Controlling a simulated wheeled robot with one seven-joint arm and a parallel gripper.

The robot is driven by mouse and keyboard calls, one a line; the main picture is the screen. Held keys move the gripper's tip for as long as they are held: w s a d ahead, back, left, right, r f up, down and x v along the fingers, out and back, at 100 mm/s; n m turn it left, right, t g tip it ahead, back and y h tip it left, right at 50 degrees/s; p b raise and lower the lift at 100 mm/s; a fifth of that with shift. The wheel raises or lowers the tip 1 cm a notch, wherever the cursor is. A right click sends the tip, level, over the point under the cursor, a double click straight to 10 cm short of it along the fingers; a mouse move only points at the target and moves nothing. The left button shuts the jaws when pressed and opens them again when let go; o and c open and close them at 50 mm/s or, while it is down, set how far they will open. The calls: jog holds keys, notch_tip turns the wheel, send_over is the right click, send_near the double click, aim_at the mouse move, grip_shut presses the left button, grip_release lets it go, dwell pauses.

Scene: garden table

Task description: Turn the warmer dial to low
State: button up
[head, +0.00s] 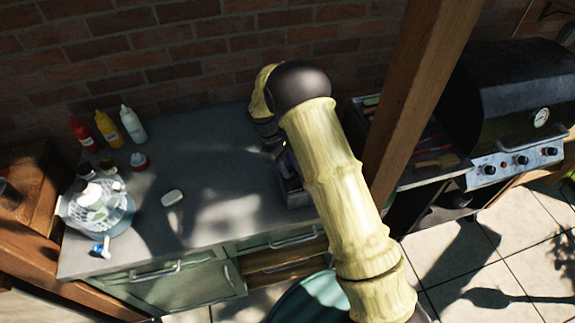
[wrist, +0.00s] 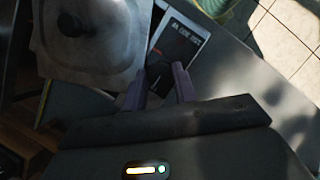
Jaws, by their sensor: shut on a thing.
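The warmer dial (wrist: 157,69) is a small dark knob on a dark panel (wrist: 178,46) with a pale border and small lettering. The lettering is too blurred to read, and I cannot tell which way the dial points. My gripper (wrist: 160,80) is shut on the dial, with one purple-grey finger on each side of it. In the head view my gripper (head: 284,163) is low at the right part of the grey counter, mostly hidden by my arm. The warmer (head: 294,192) shows only in part there.
A pale metal lid or plate with a dark knob (wrist: 68,27) lies close left of my fingers in the wrist view. On the counter (head: 225,165) stand several bottles (head: 108,127), a white soap-like piece (head: 172,197) and a dish rack (head: 98,210). A wooden post (head: 415,95) and grill (head: 515,120) are at right.

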jog(key=shift+m, duration=0.5)
jog(key=m, duration=0.2)
jog(key=m+g+y+b, duration=0.1)
jog(key=m, duration=0.1)
jog(key=shift+w+d+y, duration=0.1)
jog(key=shift+w+y, duration=0.1)
jog(key=shift+y, duration=0.1)
jog(key=m+y, duration=0.1)
jog(key=m, duration=0.2)
jog(key=m+g+y, duration=0.1)
jog(key=m, duration=0.2)
jog(key=shift+d+r+m+b, duration=0.1)
jog(key=shift+d+m+b, duration=0.05)
jog(key=shift+m+b, duration=0.2)
jog(key=o, duration=1)
jog(key=shift+c, duration=0.2)
